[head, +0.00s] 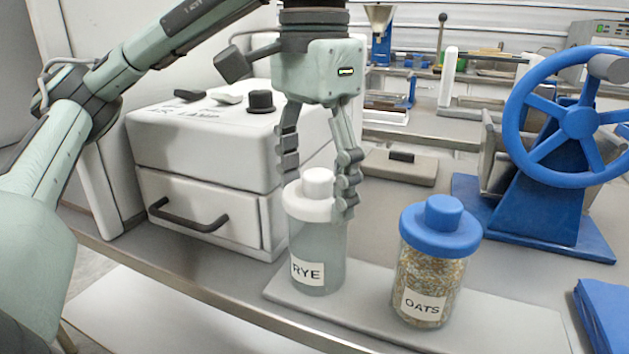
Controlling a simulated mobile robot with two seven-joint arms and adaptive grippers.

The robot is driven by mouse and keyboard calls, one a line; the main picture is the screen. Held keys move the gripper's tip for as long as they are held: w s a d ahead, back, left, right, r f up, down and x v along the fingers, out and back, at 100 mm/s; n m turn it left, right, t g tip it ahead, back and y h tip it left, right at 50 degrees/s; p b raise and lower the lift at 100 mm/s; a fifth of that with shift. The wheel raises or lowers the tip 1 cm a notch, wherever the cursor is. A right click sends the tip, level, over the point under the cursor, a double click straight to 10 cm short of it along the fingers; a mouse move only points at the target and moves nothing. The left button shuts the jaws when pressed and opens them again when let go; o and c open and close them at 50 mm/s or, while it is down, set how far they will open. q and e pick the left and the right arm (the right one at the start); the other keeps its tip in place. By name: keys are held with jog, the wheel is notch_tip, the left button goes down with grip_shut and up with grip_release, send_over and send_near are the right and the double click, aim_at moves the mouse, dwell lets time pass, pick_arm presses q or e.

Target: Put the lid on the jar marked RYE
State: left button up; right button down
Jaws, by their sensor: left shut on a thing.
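The jar marked RYE (318,262) stands upright on a pale grey board, its wall cloudy grey with a white label on the front. A white lid (306,207) with a round knob is at the jar's mouth, level as far as I can see. My left gripper (317,198) points down from above and is shut on the white lid, with one finger on each side. The right finger hides part of the lid's edge, so I cannot tell whether the lid is fully seated. My right gripper is not in view.
A jar marked OATS (430,275) with a blue lid (440,228) stands to the right on the same board (510,322). A white drawer cabinet (195,160) is close on the left. A blue-wheeled machine (562,200) stands behind right. A flat grey block (400,168) lies behind the jars.

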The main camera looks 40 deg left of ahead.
pick_arm(q)
jog(key=o, duration=0.9)
notch_tip(320, 180, up, 12)
dwell(0.4)
dwell(0.3)
